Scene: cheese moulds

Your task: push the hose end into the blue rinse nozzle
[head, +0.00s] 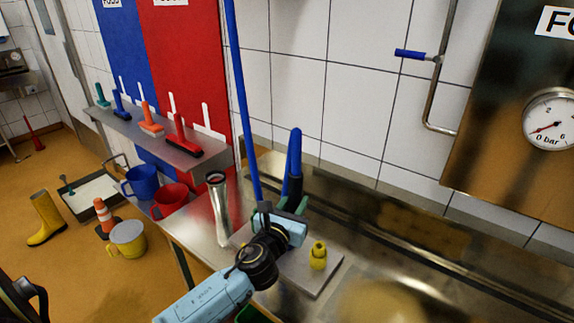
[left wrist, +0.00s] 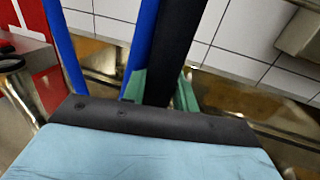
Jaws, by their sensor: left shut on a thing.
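My left gripper (head: 290,206) is above the steel basin and a flat plate (head: 325,276). Its green fingertips are shut on the black-sleeved part of the hose end (head: 293,186), which stands nearly upright with blue hose above it. In the left wrist view the black sleeve (left wrist: 172,45) runs between the green fingertips (left wrist: 160,92), with blue hose beside it. Another stretch of blue hose (head: 242,90) hangs from above, left of the gripper. I cannot make out the blue rinse nozzle; the gripper and arm cover part of the plate. My right gripper is not in view.
A yellow fitting (head: 318,256) stands on the plate, right of my gripper. A steel cylinder (head: 218,208) stands left of it. The tiled wall and a pipe with a blue handle (head: 410,54) are behind. A blurred yellowish shape covers the bottom right.

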